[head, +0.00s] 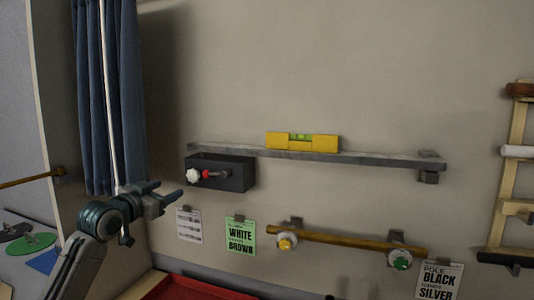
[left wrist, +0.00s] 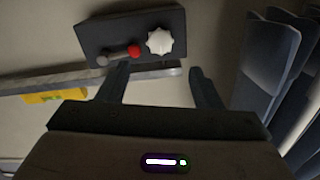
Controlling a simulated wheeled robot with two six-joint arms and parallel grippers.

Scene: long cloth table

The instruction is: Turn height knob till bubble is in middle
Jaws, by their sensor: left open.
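A yellow spirit level (head: 275,140) rests on a long grey shelf (head: 380,159) on the wall. Its green vial (head: 300,137) shows, but the bubble is too small to place. A dark box (head: 236,175) under the shelf's left end carries a white lobed knob (head: 193,175) and a red knob or lever (head: 209,174). My left gripper (head: 169,190) is open and empty, left of and below the white knob, apart from it. In the left wrist view the white knob (left wrist: 160,40) lies beyond the gap between the open fingers. My right gripper is not seen.
A blue curtain (head: 108,90) hangs at the left. Below the shelf are a brass pole (head: 340,240) on brackets and paper signs, one green (head: 240,236). A wooden rack (head: 510,180) stands at the right. A red tray (head: 190,289) lies at the bottom.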

